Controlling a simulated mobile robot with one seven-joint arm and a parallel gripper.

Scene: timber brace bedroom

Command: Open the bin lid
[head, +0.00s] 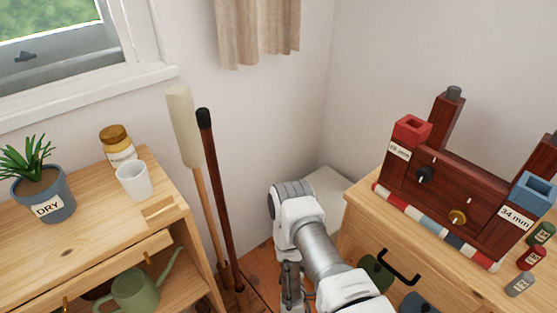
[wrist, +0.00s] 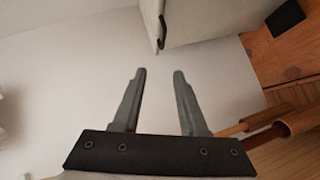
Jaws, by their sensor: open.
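The bin (head: 328,188) is a pale, off-white box in the room's corner, partly hidden behind my arm in the head view. Its top looks flat and shut. In the wrist view a pale body that looks like the bin (wrist: 205,18) stands at the top, with a small dark strip (wrist: 162,32) along its near edge. My gripper (wrist: 158,72) is open with nothing between its fingers. Its fingertips point toward the bin and are apart from it. I cannot make out the fingers in the head view.
A wooden shelf (head: 90,235) with a plant pot (head: 45,200), white cup (head: 133,181) and jar (head: 118,150) stands left. Two long-handled tools (head: 215,180) lean between it and my arm. A wooden cabinet (head: 350,240) with a dark red rack (head: 455,195) stands right.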

